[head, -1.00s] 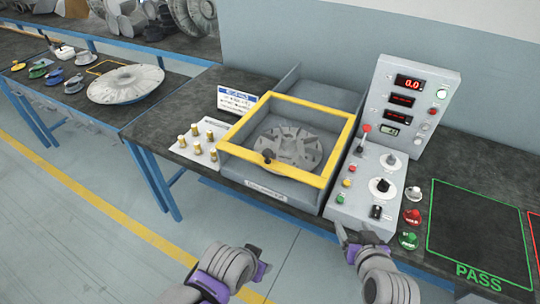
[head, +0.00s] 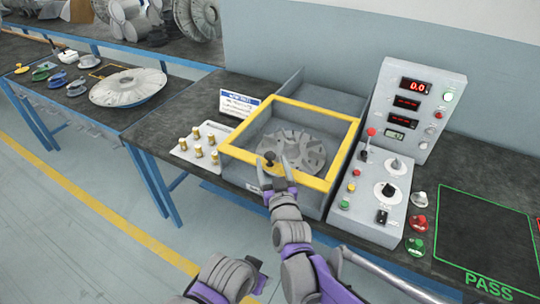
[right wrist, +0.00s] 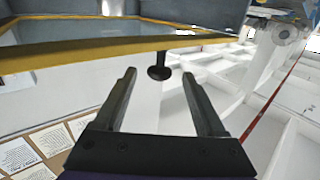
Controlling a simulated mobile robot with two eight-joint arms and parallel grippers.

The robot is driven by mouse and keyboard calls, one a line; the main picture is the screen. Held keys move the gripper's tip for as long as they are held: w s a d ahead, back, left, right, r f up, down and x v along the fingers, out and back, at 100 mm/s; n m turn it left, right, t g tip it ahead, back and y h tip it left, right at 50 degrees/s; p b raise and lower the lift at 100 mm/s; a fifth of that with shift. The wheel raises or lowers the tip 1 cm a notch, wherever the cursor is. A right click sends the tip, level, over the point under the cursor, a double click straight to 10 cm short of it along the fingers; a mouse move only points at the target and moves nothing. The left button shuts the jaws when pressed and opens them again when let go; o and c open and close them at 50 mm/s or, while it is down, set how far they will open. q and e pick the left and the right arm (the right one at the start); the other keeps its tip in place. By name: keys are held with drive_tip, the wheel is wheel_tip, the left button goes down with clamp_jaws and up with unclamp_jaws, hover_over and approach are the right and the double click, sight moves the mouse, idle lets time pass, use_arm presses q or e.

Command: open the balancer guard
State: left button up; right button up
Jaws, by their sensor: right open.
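The balancer guard (head: 236,152) is a yellow-framed clear lid, lying closed over the grey balancer box. A bladed impeller (head: 300,148) shows through it. A dark round knob (head: 269,157) sits on the front yellow bar. My right gripper (head: 278,172) is open just in front of the knob. In the right wrist view the guard's yellow edge (right wrist: 85,47) runs across the top, and the knob (right wrist: 159,72) hangs between the open fingertips (right wrist: 159,78), with no contact visible. My left gripper (head: 257,277) is low in front of the bench; its finger opening is unclear.
A control panel (head: 415,105) and a switch box (head: 372,195) stand right of the guard. Brass weights on a plate (head: 200,148) and a sign (head: 238,103) are left. A green PASS area (head: 480,235) lies bare at right.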

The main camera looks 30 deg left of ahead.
sight(271, 160)
drive_tip(key=shift+x, duration=1.7)
clamp_jaws()
